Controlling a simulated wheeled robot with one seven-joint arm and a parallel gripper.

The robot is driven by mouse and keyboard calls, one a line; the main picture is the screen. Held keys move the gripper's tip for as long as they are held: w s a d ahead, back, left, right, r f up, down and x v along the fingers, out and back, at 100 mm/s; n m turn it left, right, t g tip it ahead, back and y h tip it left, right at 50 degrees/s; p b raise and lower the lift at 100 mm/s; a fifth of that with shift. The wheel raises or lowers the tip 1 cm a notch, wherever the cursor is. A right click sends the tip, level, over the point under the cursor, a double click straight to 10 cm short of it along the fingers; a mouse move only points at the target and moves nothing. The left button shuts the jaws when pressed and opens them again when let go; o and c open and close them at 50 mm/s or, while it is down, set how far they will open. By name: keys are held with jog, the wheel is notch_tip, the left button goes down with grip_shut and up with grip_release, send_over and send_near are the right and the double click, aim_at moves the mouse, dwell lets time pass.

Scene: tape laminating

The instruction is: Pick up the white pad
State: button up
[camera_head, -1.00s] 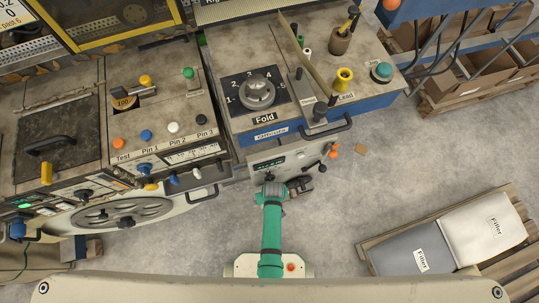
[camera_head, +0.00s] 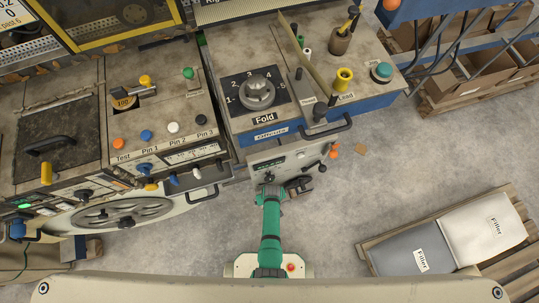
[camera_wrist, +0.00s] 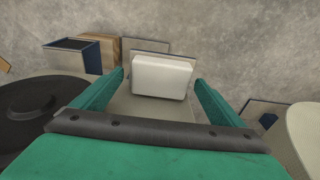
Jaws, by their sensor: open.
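The white pad (camera_wrist: 161,77) shows in the wrist view as a pale block with rounded edges, lying on a small flat grey surface. My gripper (camera_wrist: 160,88) is open, with one green finger to the left of the pad and one to the right. Gaps show between the pad and both fingers. In the head view my gripper (camera_head: 298,186) is small, at the end of the green arm below the machine front. The pad cannot be made out in the head view.
A machine bench with a Fold dial (camera_head: 257,92) and a handle (camera_head: 331,130) stands beyond my gripper. In the wrist view a blue-sided box (camera_wrist: 73,56) and a brown block (camera_wrist: 101,50) lie at left. A pallet with filler sacks (camera_head: 484,229) lies at right.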

jog(key=shift+f, duration=0.15)
jog(key=c, duration=1.1)
jog(key=shift+c, duration=0.2)
notch_tip(320, 180, up, 2)
jog(key=shift+r, duration=0.1)
jog(key=s+a+r, duration=0.3)
jog(key=s+r, duration=0.8)
jog(key=s, duration=0.2)
jog(key=shift+s, duration=0.35)
jog(key=shift+f, duration=0.1)
jog(key=shift+o, duration=0.9)
jog(key=shift+w, duration=0.1)
jog(key=shift+c, duration=0.3)
